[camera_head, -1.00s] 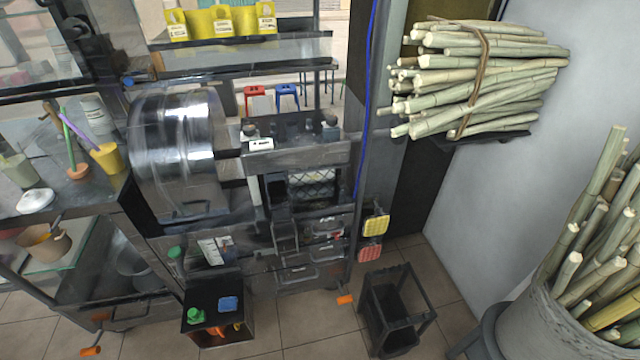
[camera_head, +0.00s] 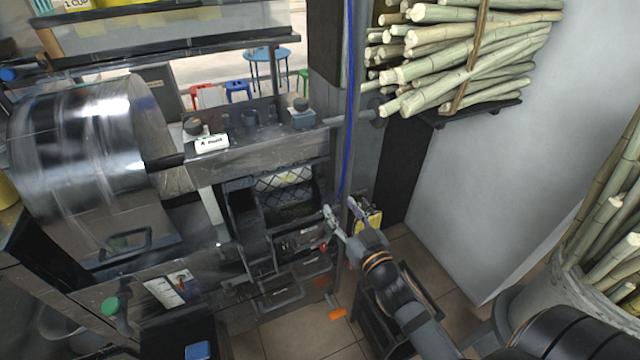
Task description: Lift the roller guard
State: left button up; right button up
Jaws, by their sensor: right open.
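The press (camera_head: 262,155) stands in the middle of the head view, with a dark opening in its front. A mesh panel (camera_head: 284,181), which looks like the roller guard, sits inside this opening below the top beam. It is down, and what lies behind it is mostly hidden. My right gripper (camera_head: 341,208) is in front of the machine's right side, to the right of and a little below the mesh panel. Its two fingers are spread and nothing is between them. It appears apart from the guard. My left gripper is not in view.
Sugarcane (camera_head: 460,55) lies bundled on a wall shelf at upper right. More cane stands in a bin (camera_head: 545,300) at lower right. A large metal drum (camera_head: 75,140) is at left. A yellow sponge (camera_head: 372,219) hangs behind my right gripper. A blue cable (camera_head: 347,110) runs down the post.

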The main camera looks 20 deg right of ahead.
aim_at(323, 182)
jog(key=w, duration=1)
jog(key=shift+w+a, duration=0.15)
jog(key=shift+w, duration=0.05)
grip_shut()
